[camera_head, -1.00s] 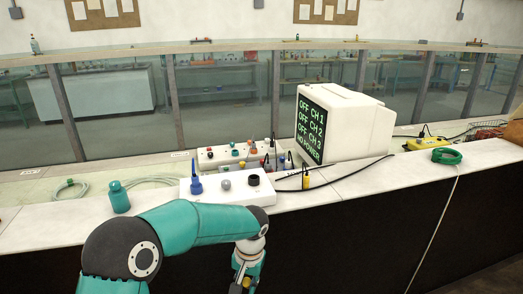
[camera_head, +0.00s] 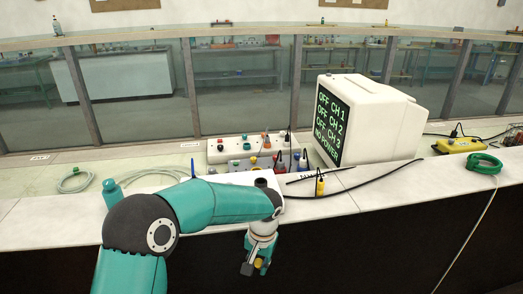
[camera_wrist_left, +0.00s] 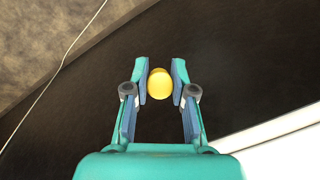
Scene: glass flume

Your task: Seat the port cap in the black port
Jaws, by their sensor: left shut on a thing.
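My left gripper (camera_head: 257,266) hangs in front of the bench's dark front face, below the worktop edge. It is shut on a yellow rounded piece, likely the port cap (camera_head: 259,263). The cap shows between the two fingertips in the left wrist view (camera_wrist_left: 160,84), against the dark panel. The black port (camera_head: 261,183) is on the white box (camera_head: 238,177) on the bench, just above my arm in the head view, apart from the gripper. My left arm hides much of the box. My right gripper is not in view.
A monitor (camera_head: 385,118) stands right of the box. A yellow plug (camera_head: 320,186) and black cable are close by on the right.

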